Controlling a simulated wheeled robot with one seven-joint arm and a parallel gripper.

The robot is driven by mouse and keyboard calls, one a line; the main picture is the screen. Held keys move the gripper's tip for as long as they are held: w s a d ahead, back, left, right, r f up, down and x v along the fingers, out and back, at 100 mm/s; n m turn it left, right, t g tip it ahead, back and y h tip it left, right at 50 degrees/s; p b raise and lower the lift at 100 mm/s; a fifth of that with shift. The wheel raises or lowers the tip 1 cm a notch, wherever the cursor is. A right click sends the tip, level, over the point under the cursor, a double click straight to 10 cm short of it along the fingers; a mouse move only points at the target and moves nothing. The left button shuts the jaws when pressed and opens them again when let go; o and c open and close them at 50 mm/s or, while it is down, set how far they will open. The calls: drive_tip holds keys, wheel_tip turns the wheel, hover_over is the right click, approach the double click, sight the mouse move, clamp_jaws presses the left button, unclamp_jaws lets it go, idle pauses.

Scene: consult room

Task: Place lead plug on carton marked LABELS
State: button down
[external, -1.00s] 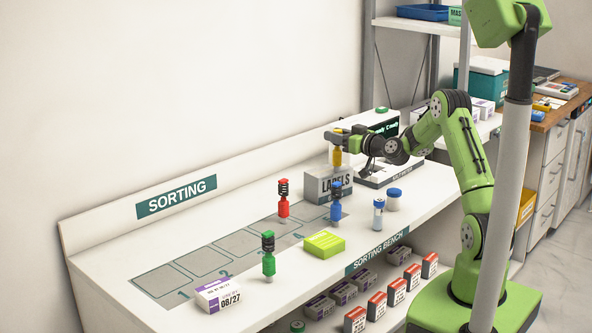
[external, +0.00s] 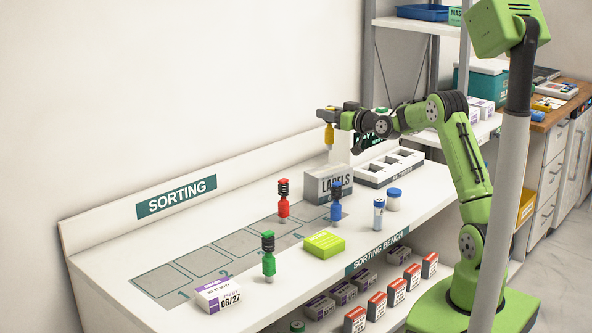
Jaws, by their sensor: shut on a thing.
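A grey carton marked LABELS (external: 318,187) stands toward the far end of the sorting bench. My gripper (external: 329,117) is shut on a yellow plug (external: 329,134) with a pale lower tip. It holds the plug upright, clear above the carton and near its back in the picture. A red plug (external: 283,207), a green plug (external: 268,252) and a blue plug (external: 336,209) stand upright on the bench. The blue plug partly covers the carton's front. I cannot tell from any lettering which plug is the lead plug.
A white device with open slots (external: 375,180) lies right of the carton. A blue-capped vial (external: 378,220), a blue-lidded jar (external: 393,203), a yellow-green box (external: 324,244) and a white carton (external: 218,294) stand on the bench. Numbered grey squares (external: 206,262) are largely clear.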

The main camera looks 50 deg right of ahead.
sight(329, 132)
wheel_tip(329, 132, down, 6)
drive_tip(key=shift+r+b, duration=0.1)
drive_tip(key=shift+b, duration=0.45)
drive_tip(key=c, duration=0.7)
unclamp_jaws()
